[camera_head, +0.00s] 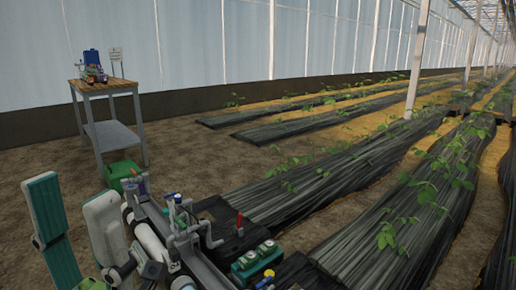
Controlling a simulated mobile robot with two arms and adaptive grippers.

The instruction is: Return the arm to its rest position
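My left arm comes in at the lower left, with pale and teal links raised beside the fertigation skid. My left gripper (153,270) is a small dark shape at the bottom edge, close in front of the skid's grey pipework. Its fingers are too small and too mixed with the pipes to tell open from shut, and I cannot tell whether it touches anything. The skid (195,262) has grey pipes, blue-handled valves (178,198), a red lever (239,220) and a green twin-topped unit (257,262). My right gripper is not in view.
A wooden table (106,86) with a lower shelf stands at the back left, holding small items and a blue object (92,58). A green crate (122,172) sits on the soil. Black-covered plant rows (330,175) run off to the right, past a white post (417,60).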

